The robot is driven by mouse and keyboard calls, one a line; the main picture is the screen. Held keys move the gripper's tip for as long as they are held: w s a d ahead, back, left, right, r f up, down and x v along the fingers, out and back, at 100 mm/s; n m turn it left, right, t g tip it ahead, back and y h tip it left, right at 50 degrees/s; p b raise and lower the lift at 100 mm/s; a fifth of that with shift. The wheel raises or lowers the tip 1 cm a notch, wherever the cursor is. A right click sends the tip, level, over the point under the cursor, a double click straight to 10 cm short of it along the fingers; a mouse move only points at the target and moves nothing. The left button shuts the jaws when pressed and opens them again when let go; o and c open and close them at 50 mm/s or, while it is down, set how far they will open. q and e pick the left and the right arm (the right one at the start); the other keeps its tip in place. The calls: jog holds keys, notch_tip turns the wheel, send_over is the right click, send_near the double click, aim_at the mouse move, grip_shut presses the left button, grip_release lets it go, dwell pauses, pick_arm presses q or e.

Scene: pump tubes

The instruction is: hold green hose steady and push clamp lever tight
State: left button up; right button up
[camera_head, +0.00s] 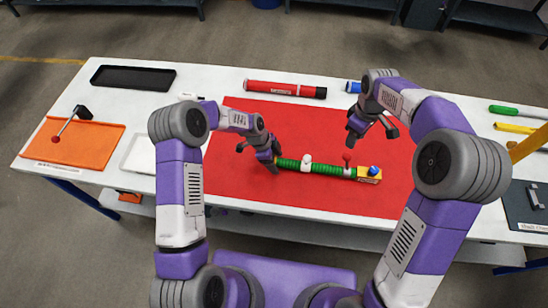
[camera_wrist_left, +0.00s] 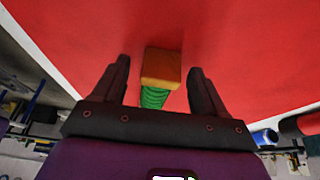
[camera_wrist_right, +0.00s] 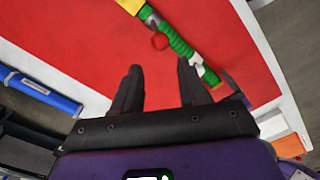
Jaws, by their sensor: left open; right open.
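The green hose (camera_head: 288,163) lies across the red mat (camera_head: 240,185), with a white band (camera_head: 306,160) near its middle. A yellow block (camera_head: 369,177) with a blue knob is at its right end. The clamp lever's red ball (camera_head: 346,156) stands up near that end; it also shows in the right wrist view (camera_wrist_right: 160,41). My left gripper (camera_head: 259,158) is open over the hose's left end. In the left wrist view an orange block (camera_wrist_left: 162,68) and green hose (camera_wrist_left: 153,97) show between its fingers. My right gripper (camera_head: 371,137) is open and empty, above and behind the red ball.
A red tube (camera_head: 270,88) and a blue tube (camera_head: 353,87) lie at the back. An orange tray (camera_head: 80,143) with a lever and a black tray (camera_head: 130,77) are on the left. Screwdrivers (camera_head: 518,111) and a dark mat (camera_head: 520,210) are on the right.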

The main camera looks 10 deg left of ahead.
pick_arm(q)
grip_shut()
pick_arm(e)
jog(key=shift+c, duration=0.3)
jog(key=c, duration=0.5)
jog(key=shift+a, duration=0.25)
jog(key=shift+c, duration=1.1)
jog(key=a+n+h, duration=0.1)
jog(key=a+n, duration=0.1)
jog(key=s+a+f+n+h, duration=0.1)
jog(key=a+h, duration=0.1)
jog(key=a, duration=0.1)
jog(key=s+a+n+h, duration=0.1)
jog(key=a+n, duration=0.1)
jog(key=a, duration=0.1)
jog(key=shift+f+n+g+h, duration=0.3)
jog(key=shift+f, duration=0.05)
grip_shut()
jog(key=a+n+t+h, duration=0.2)
jog(key=a+n+h, duration=0.1)
jog(key=a, duration=0.3)
jog(key=shift+s+r+n, duration=0.35)
jog(key=shift+s+n, duration=0.05)
jog(key=shift+s, duration=0.05)
